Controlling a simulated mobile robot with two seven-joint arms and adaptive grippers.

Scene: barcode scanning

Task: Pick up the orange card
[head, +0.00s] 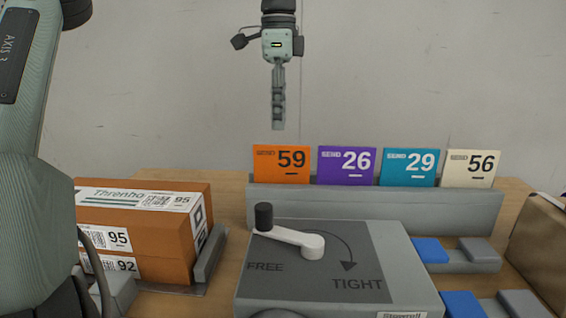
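The orange card (281,160), marked 59, stands upright in the slot of a grey rack (375,204), at the left end of a row of cards. My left gripper (278,125) points down above the orange card, apart from it in the picture. Its fingers show edge-on, one behind the other, so the gap between them is hidden. Nothing shows hanging from its fingertips. My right gripper is out of view.
A purple card (346,162), a teal card (409,163) and a cream card (470,165) stand to the right. A grey box (398,270) with a white crank (300,243) is in front. An orange-brown carton (150,245) sits left.

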